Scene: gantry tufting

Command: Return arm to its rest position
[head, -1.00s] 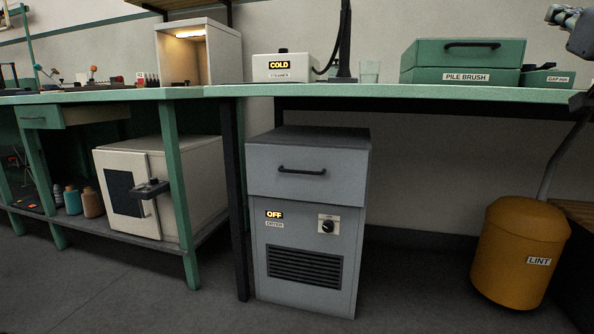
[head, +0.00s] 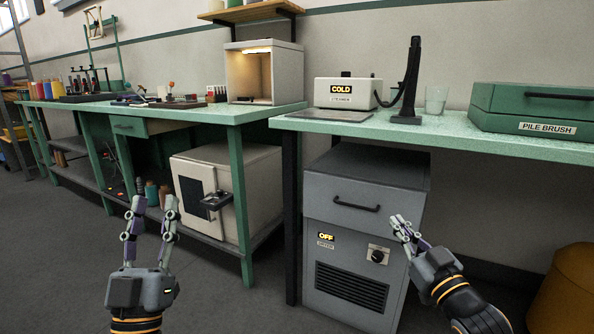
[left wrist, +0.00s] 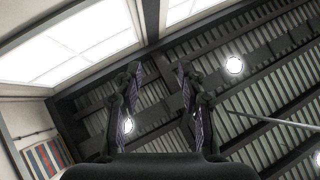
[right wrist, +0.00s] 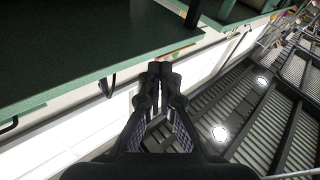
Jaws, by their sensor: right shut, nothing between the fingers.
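My left gripper (head: 152,207) is at the lower left of the head view, fingers pointing up and apart, with nothing between them. In the left wrist view its two fingers (left wrist: 157,75) stand apart against the ceiling. My right gripper (head: 398,220) is at the lower right of the head view, in front of the grey dryer cabinet (head: 350,290). In the right wrist view its fingertips (right wrist: 160,72) meet with nothing held. Whether the right gripper touches the cabinet cannot be told.
A green bench (head: 290,122) runs behind both grippers, with a COLD steamer box (head: 325,93) and a PILE BRUSH case (head: 500,120) on top. A white cabinet (head: 250,185) stands under the left bench. A yellow bin (head: 565,300) is at the far right. The floor at left (head: 50,260) is clear.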

